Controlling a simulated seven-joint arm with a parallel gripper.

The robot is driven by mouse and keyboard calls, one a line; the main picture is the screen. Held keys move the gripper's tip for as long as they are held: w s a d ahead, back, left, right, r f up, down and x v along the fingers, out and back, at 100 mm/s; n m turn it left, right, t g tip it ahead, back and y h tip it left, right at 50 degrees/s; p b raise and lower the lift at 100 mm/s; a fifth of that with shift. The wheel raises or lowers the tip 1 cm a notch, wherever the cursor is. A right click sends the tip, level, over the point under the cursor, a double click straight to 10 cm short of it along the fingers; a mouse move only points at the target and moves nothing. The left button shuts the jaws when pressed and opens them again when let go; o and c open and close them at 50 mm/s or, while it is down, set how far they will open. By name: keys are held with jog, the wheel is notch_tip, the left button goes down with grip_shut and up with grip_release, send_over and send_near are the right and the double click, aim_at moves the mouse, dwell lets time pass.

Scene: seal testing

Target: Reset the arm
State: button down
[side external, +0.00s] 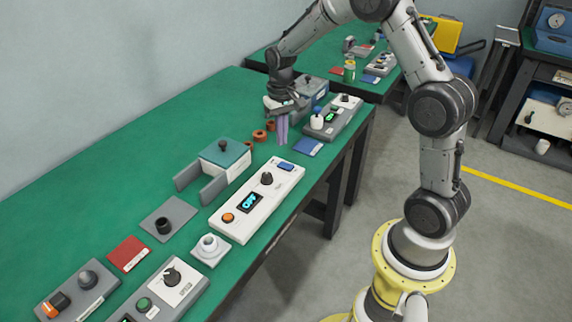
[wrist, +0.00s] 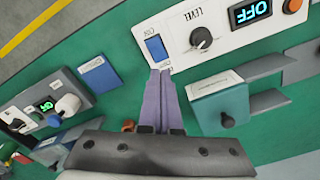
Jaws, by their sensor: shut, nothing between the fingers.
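My gripper (side external: 282,130) hangs fingers-down above the green table, past the far end of a white control panel (side external: 228,217). Its purple fingers are together with nothing between them; they also show in the wrist view (wrist: 160,78). The panel carries a lit display reading OFF (wrist: 250,12), a black knob marked LEVEL (wrist: 201,38), an orange button (side external: 228,217) and a blue rocker switch (wrist: 156,48). In the wrist view the fingertips appear next to the blue switch; whether they touch it cannot be told there. In the side view they look apart from the panel.
A teal-topped box (side external: 224,152) with grey side plates stands beside the panel. Brown rings (side external: 260,136), a blue pad (side external: 307,147) and a grey device (side external: 332,118) lie near my gripper. Several other devices stand at the near end. The table's left part (side external: 100,180) is clear.

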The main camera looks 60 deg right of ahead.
jog(key=s+a+r+n+t, duration=0.1)
jog(key=s+a+r+t, duration=0.2)
jog(key=r, duration=0.6)
jog(key=s+a+r+n+t, duration=0.1)
jog(key=s+a+r, duration=0.35)
jog(key=r, duration=0.35)
jog(key=s+a+r+n+t, duration=0.2)
jog(key=s+a+r, duration=0.15)
jog(key=s, duration=0.55)
jog(key=s+a+f+n, duration=0.1)
jog(key=s+f, duration=0.4)
jog(key=s, duration=0.3)
jog(key=shift+a+n, duration=0.4)
